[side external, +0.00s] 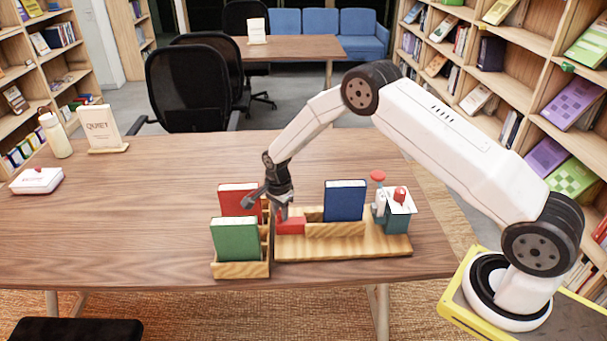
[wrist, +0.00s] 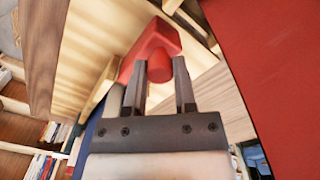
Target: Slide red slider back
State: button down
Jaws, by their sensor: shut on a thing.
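The red slider (side external: 291,226) sits on the wooden base (side external: 345,246), at its left end, beside the wooden holder with the blue book (side external: 344,201). My gripper (side external: 282,212) reaches down to the slider. In the wrist view the red slider (wrist: 151,48) has a rounded red knob between the two fingertips of my gripper (wrist: 160,75). The fingers are shut on this knob. The lower part of the knob's grip is small and partly hidden by my gripper in the side view.
A wooden rack (side external: 240,269) with a red book (side external: 238,198) and a green book (side external: 235,239) stands close left of the base. A teal box (side external: 398,218) with a red button is at the base's right end. A sign (side external: 101,128), bottle (side external: 55,135) and white box (side external: 37,181) stand far left.

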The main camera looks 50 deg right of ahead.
jog(key=shift+w+a+r, duration=0.1)
jog(key=shift+w+a, duration=0.15)
jog(key=c, duration=0.6)
grip_release()
jog(key=shift+c, duration=0.2)
jog(key=shift+o, duration=1.2)
jog(key=shift+d, duration=0.1)
jog(key=shift+s, duration=0.1)
jog(key=shift+r, duration=3.85)
jog(key=shift+r, duration=0.1)
